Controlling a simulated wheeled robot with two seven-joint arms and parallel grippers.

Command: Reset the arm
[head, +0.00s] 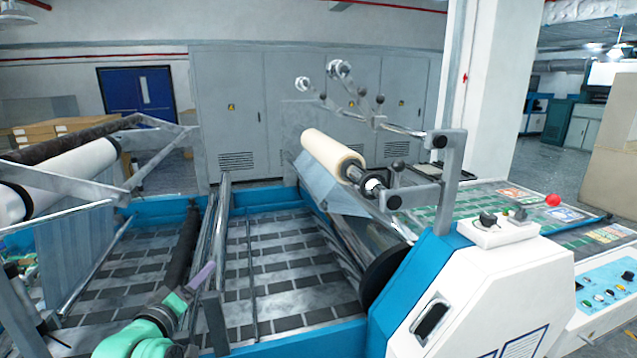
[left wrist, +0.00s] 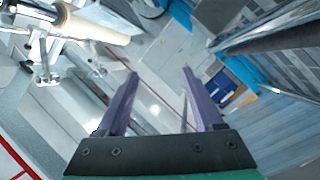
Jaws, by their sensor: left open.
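My left arm comes in from the lower left in the head view, green, with its left gripper (head: 203,275) raised over the near left part of the laminating machine. One purple finger shows there beside the upright metal bars. In the left wrist view the left gripper (left wrist: 160,75) has two purple fingers spread apart with nothing between them, so it is open and empty. Whether the arm touches the machine cannot be told. My right gripper is not in either view.
A cream roll (head: 333,155) sits on a shaft above the machine. A white roll (head: 60,175) is at the left. Metal bars (head: 219,230) rise close beside my left gripper. The white and blue machine housing (head: 480,285) fills the front right. Grey cabinets (head: 228,110) stand behind.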

